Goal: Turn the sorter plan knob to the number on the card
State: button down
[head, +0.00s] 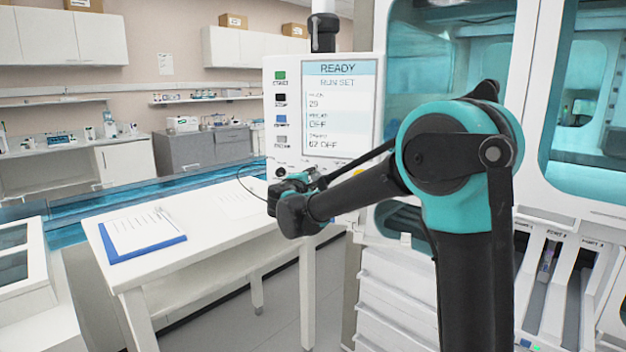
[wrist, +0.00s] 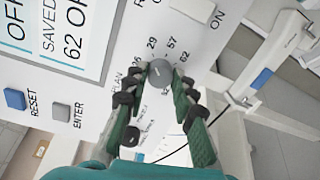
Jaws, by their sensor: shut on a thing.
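The plan knob (wrist: 160,72) is a round grey knob on the white control panel (wrist: 100,70), with PLAN, 29, 57 and 62 printed around it. Other numbers there are partly hidden. My gripper (wrist: 160,78) is shut on the knob, one green finger on each side. I cannot tell which number its mark points to. In the head view my gripper (head: 290,192) is at the panel's lower left edge, with the knob hidden. The panel screen (head: 338,108) reads READY and RUN SET, with what looks like 29 below. I cannot identify the number card or read its number.
A clipboard (head: 142,233) and a faint sheet (head: 240,205) lie on the white table (head: 200,238). A thin cable (wrist: 220,103) hangs nearby.

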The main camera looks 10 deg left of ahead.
dwell(0.3)
jog(key=c, duration=1.2)
grip_release()
jog(key=v, duration=1.2)
